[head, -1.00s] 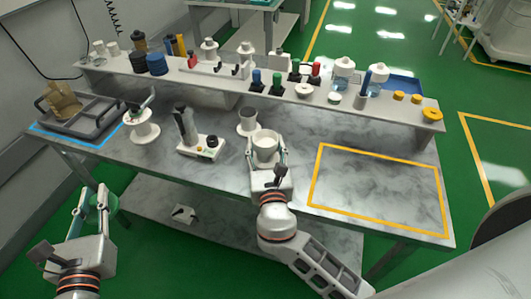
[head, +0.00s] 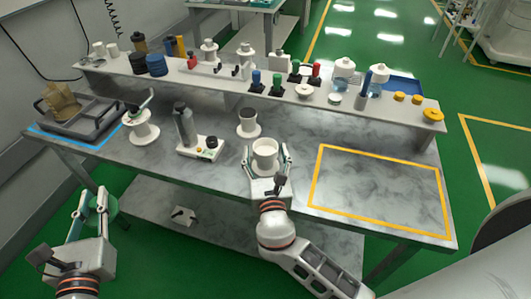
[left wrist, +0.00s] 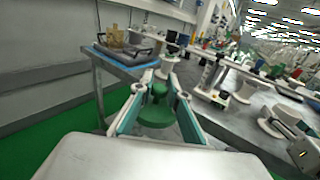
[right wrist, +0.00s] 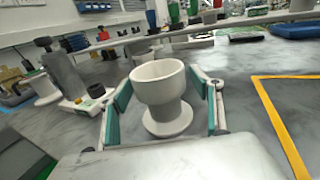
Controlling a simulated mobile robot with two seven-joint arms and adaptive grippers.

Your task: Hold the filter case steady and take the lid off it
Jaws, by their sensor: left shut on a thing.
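The filter case (head: 265,153) appears to be the white, open-topped cup with a round foot, near the table's front edge. In the right wrist view the case (right wrist: 160,85) looks upright, with no lid on it. My right gripper (head: 266,166) is open, its fingers on either side of the case with a visible gap at the right finger (right wrist: 168,108). My left gripper (head: 90,205) is shut on a green round lid with a knob (left wrist: 157,110), held off the table's left front, above the floor. The lid's underside is hidden.
A similar cup (head: 248,124) stands behind the case. A device with a grey cylinder (head: 185,125) and a white spool-like stand (head: 141,128) are to the left. A grey tray (head: 95,117) is at the far left. The yellow-outlined area (head: 380,190) is empty.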

